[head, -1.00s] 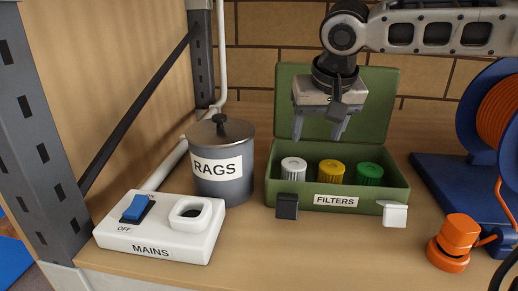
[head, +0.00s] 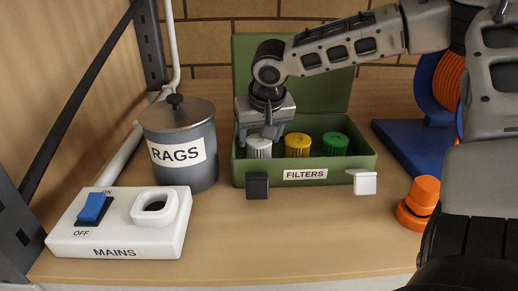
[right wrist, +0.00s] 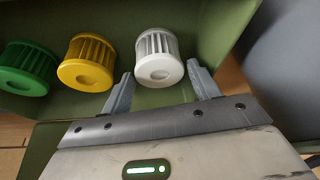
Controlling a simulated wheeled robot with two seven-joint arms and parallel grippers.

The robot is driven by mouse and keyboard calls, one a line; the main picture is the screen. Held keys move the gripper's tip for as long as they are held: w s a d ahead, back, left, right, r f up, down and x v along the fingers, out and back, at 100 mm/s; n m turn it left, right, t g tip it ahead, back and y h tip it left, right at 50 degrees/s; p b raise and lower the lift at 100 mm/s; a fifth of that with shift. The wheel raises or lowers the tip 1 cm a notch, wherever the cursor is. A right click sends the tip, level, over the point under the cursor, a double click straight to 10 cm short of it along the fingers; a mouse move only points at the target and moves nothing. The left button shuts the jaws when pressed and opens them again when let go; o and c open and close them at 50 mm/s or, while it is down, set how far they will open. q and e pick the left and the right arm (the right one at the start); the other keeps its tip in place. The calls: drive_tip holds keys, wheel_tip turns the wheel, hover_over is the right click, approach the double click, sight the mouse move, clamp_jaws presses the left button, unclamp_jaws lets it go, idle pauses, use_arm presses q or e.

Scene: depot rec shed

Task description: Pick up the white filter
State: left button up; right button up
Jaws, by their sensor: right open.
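The white filter (head: 259,151) stands upright at the left end of the open green filters box (head: 350,163). It also shows in the right wrist view (right wrist: 158,58) as a ribbed white cylinder. My right gripper (head: 259,136) points down over it, open. In the right wrist view its two fingers (right wrist: 158,76) lie on either side of the white filter's near end, with a gap visible. In the head view the fingers partly hide the filter's top. My left gripper is not in view.
A yellow filter (head: 297,145) and a green filter (head: 334,143) stand in the box to the right. The box's lid (head: 325,96) stands open behind. A grey rags pot (head: 188,172), a white mains box (head: 112,238) and an orange object (head: 420,199) are nearby.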

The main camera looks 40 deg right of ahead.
sight(259, 140)
drive_tip(key=x, duration=0.4)
drive_tip(key=shift+r, duration=0.1)
drive_tip(key=c, duration=0.7)
drive_tip(key=shift+o, duration=0.2)
